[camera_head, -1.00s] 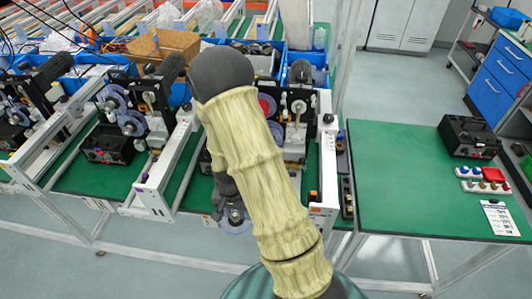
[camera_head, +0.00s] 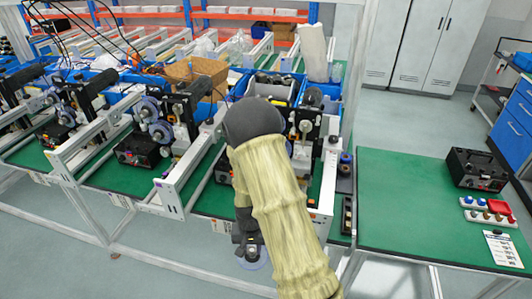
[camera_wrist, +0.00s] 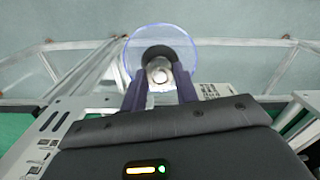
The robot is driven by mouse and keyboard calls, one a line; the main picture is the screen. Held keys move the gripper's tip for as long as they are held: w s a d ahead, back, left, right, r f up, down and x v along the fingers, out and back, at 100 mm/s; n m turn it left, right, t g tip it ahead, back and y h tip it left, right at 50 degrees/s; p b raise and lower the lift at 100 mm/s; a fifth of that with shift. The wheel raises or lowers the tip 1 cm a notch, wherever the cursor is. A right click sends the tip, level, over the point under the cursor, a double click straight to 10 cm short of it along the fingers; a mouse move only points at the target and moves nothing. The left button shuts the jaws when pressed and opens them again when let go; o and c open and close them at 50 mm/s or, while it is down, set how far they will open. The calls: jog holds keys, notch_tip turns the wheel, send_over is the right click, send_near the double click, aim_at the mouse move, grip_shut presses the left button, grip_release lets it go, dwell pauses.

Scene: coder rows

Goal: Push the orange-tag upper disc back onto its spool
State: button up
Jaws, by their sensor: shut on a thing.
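My gripper (camera_wrist: 160,76) is shut on a clear disc (camera_wrist: 185,36) with a blue-violet rim, by its dark hub and metal centre. In the head view my gripper (camera_head: 250,246) hangs low, and the disc (camera_head: 254,264) shows partly below it, at the bench's front edge. In the wrist view grey floor lies beyond the disc. I see no orange tag on the disc itself. A small orange mark (camera_head: 312,202) is on the front end of the machine frame right of my arm. My arm hides most of that machine, including its spools.
Neighbouring coder machines with discs (camera_head: 160,130) stand in rows to the left on the green bench. White rails (camera_head: 185,180) jut forward beside my arm. A side table (camera_head: 420,210) at right holds a black box (camera_head: 475,169) and small coloured parts.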

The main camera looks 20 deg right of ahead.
jog(key=w+f+n, duration=0.2)
jog(key=f+n, duration=0.1)
jog(key=shift+w+f+n, duration=0.55)
jog(key=shift+w+n, duration=0.1)
jog(key=shift+n, duration=0.25)
